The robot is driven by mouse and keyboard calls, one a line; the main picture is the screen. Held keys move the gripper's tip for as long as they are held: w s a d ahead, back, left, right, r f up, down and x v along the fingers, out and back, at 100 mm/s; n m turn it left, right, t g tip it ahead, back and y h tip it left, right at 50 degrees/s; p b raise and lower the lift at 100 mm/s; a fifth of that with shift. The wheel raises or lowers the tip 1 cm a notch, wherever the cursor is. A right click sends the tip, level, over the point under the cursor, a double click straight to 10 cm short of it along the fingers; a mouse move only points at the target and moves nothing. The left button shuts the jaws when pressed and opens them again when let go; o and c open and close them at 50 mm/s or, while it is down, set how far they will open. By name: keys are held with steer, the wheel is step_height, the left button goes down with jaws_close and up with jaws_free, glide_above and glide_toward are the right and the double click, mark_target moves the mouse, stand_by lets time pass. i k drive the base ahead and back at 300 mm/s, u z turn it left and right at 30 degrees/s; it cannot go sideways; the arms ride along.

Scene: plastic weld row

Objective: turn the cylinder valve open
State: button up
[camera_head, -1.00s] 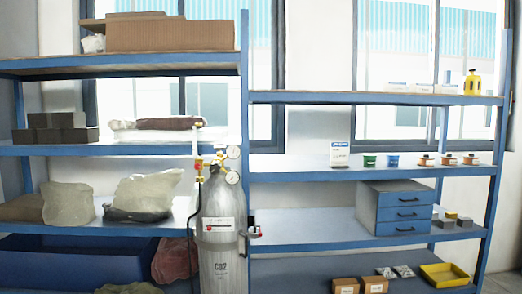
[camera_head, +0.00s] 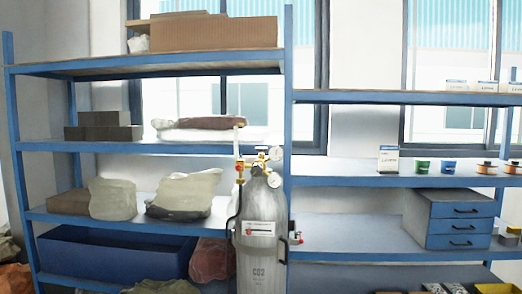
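A dark hose (camera_head: 234,205) runs down the left side of the cylinder. A small red and black part (camera_head: 295,238) sticks out beside the cylinder at the right. How far the valve is turned cannot be told. My gripper is not in view.
Blue shelving (camera_head: 150,146) fills the view behind the cylinder. It holds a cardboard box (camera_head: 215,34), grey blocks (camera_head: 103,127), bags (camera_head: 184,194), a blue bin (camera_head: 115,252), a drawer unit (camera_head: 459,224) and small tubs (camera_head: 421,166). The floor does not show.

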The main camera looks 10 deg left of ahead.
mark_target(262, 149)
steer(key=i, duration=0.85)
steer(key=z, duration=0.05)
